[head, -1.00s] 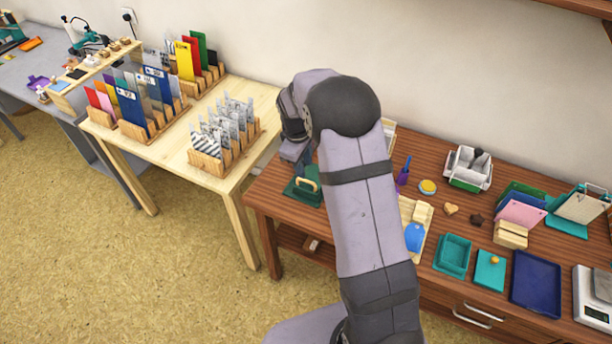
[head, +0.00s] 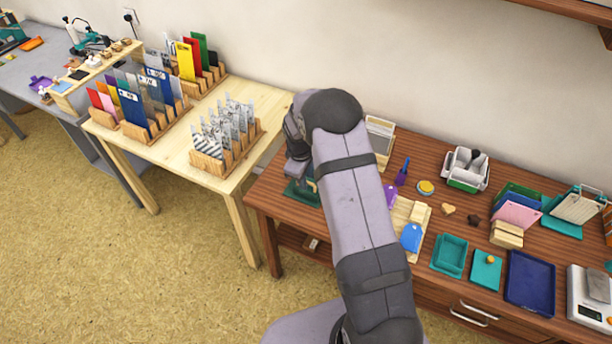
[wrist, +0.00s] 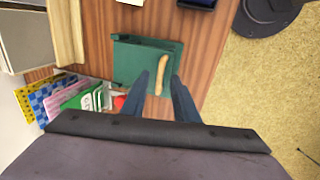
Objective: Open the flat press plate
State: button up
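The flat press (wrist: 130,58) is green with a light wooden handle (wrist: 163,66) on its plate. The plate looks closed and flat. In the head view the green press (head: 299,196) sits at the left end of the brown table, partly hidden by my arm. My gripper (wrist: 159,80) is open and empty. In the wrist view its two fingertips appear on either side of the near part of the handle. I cannot tell how far above the handle they are, or whether they touch it.
Colourful cards (wrist: 60,98) lie beside the press in the wrist view. On the brown table to the right are a blue tag (head: 411,238), a teal tray (head: 450,254) and a navy tray (head: 531,281). A light wooden table with card racks (head: 225,137) stands to the left.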

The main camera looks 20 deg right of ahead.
jog(key=shift+f, duration=0.1)
grip_shut()
dwell(1.4)
